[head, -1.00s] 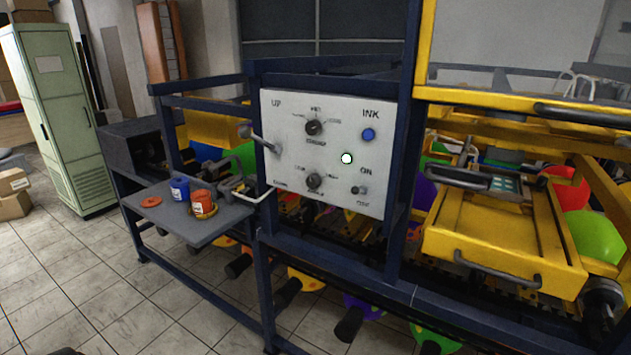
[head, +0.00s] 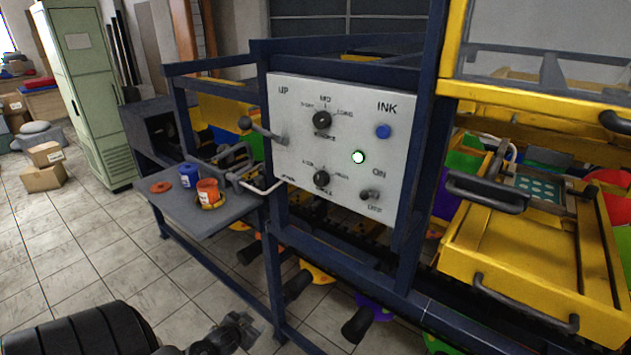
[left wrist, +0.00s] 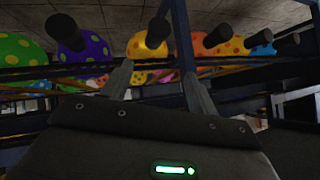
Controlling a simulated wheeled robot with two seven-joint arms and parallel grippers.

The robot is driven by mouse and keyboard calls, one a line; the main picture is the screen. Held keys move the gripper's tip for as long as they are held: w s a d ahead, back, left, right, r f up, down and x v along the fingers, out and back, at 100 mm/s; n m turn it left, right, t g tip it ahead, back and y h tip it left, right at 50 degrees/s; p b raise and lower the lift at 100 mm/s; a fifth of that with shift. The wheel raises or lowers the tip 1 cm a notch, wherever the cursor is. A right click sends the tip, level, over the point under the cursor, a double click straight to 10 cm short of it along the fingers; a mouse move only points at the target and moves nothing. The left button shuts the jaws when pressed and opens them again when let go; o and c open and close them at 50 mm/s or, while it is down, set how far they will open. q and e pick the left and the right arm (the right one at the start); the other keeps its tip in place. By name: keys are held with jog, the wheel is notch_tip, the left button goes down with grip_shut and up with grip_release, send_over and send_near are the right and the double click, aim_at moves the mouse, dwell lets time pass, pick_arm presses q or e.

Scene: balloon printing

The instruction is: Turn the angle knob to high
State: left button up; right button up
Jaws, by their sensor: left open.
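The white control panel (head: 294,105) faces me in the head view. It carries two black round knobs, an upper knob (head: 322,120) and a lower knob (head: 322,178). The lettering around both is too small to read surely, so I cannot tell which one is the angle knob, or its setting. My left gripper (head: 238,328) is at the bottom of the head view, below and left of the panel, well apart from both knobs. In the left wrist view its two fingers (left wrist: 158,85) are spread with nothing between them. My right gripper is not in view.
The panel also has a lever (head: 262,130), a blue button (head: 383,131), a lit green-white button (head: 358,157) and an on/off switch (head: 368,195). A grey shelf (head: 205,225) with ink pots juts out at left. Yellow machinery (head: 530,260) stands at right. Tiled floor is open at left.

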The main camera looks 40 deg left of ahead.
pick_arm(q)
jog(key=w+r+t, duration=0.2)
jog(key=w+r, duration=0.2)
jog(key=r, duration=0.7)
jog(key=w+r+t, duration=0.2)
jog(key=w+r, duration=0.2)
jog(key=r, duration=0.7)
jog(key=m+t+h+p, duration=0.2)
jog(key=t+h+p, duration=0.2)
jog(key=t, duration=0.1)
send_near(318, 181)
jog(key=w, duration=0.7)
jog(key=shift+w+r, duration=0.1)
jog(key=shift+r, duration=0.05)
jog(key=shift+w, duration=0.75)
jog(key=shift+f, duration=0.2)
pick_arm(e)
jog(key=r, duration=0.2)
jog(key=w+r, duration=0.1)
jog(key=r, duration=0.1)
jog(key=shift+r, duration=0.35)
pick_arm(q)
jog(key=c, duration=1)
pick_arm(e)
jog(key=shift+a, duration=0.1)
